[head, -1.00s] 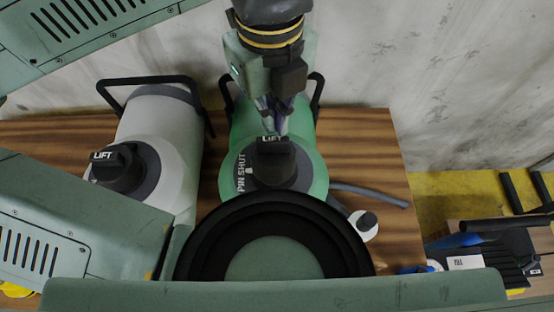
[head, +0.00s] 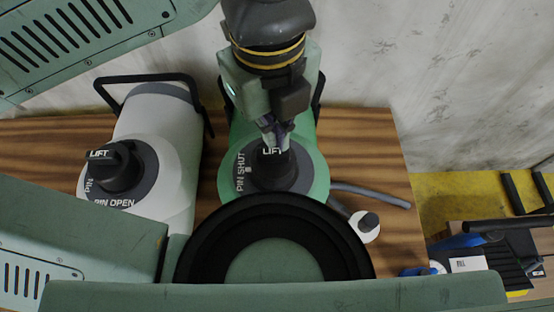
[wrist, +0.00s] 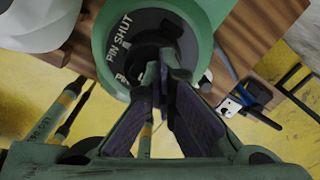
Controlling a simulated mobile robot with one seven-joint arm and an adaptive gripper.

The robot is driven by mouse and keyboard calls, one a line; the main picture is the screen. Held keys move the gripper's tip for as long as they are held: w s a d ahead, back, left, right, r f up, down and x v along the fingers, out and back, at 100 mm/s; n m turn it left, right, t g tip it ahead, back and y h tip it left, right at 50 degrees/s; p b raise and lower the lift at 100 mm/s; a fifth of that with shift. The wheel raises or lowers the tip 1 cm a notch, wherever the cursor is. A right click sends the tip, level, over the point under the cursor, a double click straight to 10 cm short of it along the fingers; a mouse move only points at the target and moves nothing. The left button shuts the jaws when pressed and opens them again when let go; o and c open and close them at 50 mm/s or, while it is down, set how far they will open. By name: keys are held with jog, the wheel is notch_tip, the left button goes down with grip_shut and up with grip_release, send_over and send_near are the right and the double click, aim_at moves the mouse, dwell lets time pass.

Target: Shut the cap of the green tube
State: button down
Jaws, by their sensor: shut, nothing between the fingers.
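The green tube (head: 314,165) stands on the wooden table in the middle of the head view. Its black cap (head: 272,172), marked LIFT, sits in a dark collar (head: 243,183) with PIN SHUT printed on it. The tube (wrist: 207,18) and its collar (wrist: 130,28) also show in the wrist view. My gripper (head: 274,139) is shut and empty, its tips at the top edge of the cap. In the wrist view my gripper (wrist: 167,70) hides part of the cap. I cannot tell whether the tips touch it.
A white tube (head: 165,125) with a similar black cap (head: 120,170) stands to the left; its collar reads PIN OPEN. A grey hose (head: 372,194) and a small white disc with a dark knob (head: 366,226) lie to the right on the table (head: 385,165). A wall is behind.

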aim_at(273, 149)
jog(key=shift+s+a+f+g, duration=0.15)
jog(key=shift+s+f+g, duration=0.15)
jog(key=shift+s+f, duration=0.5)
jog(key=shift+r, duration=0.1)
jog(key=shift+w+r+p, duration=0.15)
jog(key=shift+r+p, duration=2.2)
jog(key=shift+r, duration=1.25)
